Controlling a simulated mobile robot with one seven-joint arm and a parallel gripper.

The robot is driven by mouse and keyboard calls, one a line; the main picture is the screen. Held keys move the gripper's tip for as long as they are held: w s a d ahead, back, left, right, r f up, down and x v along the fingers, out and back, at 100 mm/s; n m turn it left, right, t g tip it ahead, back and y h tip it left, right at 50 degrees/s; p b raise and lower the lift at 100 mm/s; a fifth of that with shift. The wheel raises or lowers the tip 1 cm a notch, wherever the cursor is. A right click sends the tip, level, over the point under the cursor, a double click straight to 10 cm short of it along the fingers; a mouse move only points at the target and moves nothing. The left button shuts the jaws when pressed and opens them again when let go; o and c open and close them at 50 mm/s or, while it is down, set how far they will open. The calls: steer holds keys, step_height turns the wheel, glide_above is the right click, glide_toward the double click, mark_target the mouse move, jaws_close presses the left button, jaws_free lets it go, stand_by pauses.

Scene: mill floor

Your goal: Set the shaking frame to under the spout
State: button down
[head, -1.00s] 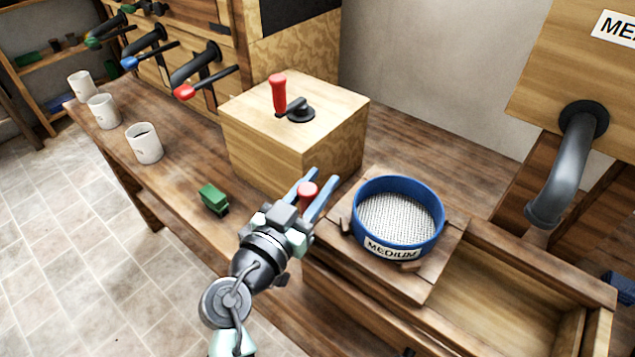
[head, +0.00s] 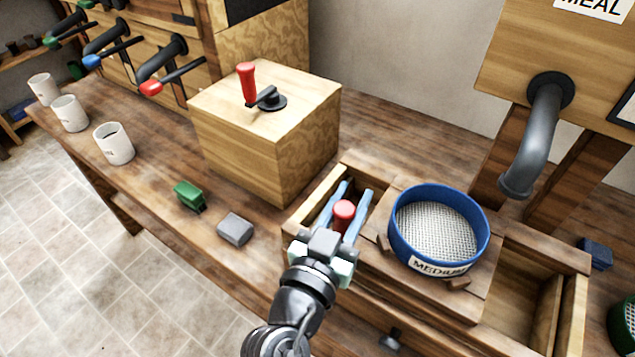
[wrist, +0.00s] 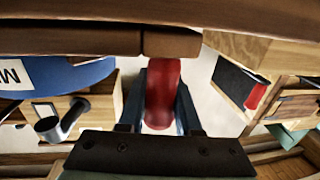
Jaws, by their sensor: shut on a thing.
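The shaking frame (head: 418,286) is a wooden board that sits across the long wooden trough. It carries a blue round sieve (head: 400,240) labelled MEDIUM, whose rim also shows at the left in the wrist view (wrist: 70,76). My gripper (head: 351,192) is shut on a red knob (head: 344,214) at the left of the frame, between its two blue fingers; the knob also shows in the wrist view (wrist: 162,88). The grey bent spout (head: 540,130) hangs from the MEAL box, with its mouth to the right of and behind the sieve.
The trough (head: 575,262) is open at both sides of the frame. A wooden box (head: 235,150) with a red-handled crank stands behind left. A green block (head: 189,195), a grey block (head: 236,229) and white mugs (head: 114,144) stand on the bench. A blue block (head: 597,254) lies right.

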mark_target(385, 234)
steer(key=s+d, duration=0.2)
steer(key=d, duration=0.1)
steer(key=s+d, duration=0.1)
steer(key=d, duration=0.1)
steer(key=shift+d, duration=0.15)
steer(key=c, duration=0.6)
jaws_free()
steer(key=shift+s, duration=0.1)
